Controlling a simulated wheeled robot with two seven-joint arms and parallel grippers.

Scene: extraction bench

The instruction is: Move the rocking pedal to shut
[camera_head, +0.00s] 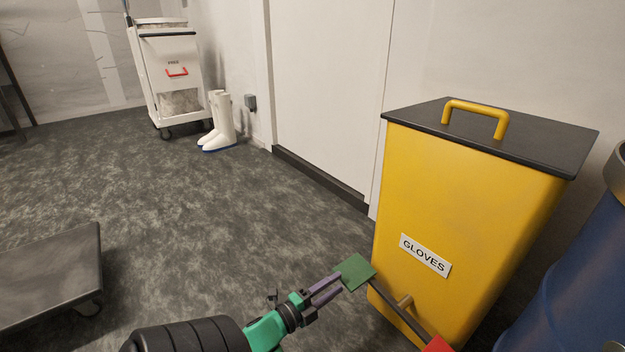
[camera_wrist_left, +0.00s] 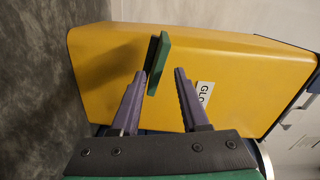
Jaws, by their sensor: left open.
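The rocking pedal is a dark bar (camera_head: 398,314) low on the front of the yellow bin (camera_head: 465,215), with a green plate (camera_head: 356,270) at its left end and a red plate (camera_head: 437,345) at its right end, cut by the bottom edge. My left gripper (camera_head: 334,285) is open, its purple fingertips at the green plate. In the left wrist view the green plate (camera_wrist_left: 159,60) shows edge-on in the gap between the open fingertips (camera_wrist_left: 159,75); I cannot tell whether they touch it. The red plate is not seen there. My right gripper is not in view.
The bin has a black lid (camera_head: 540,143) with a yellow handle (camera_head: 476,110) and a GLOVES label. A blue drum (camera_head: 570,285) stands at right. A dark low platform (camera_head: 50,275) is at left. White boots (camera_head: 220,125) and a white cart (camera_head: 172,75) stand behind. The middle floor is clear.

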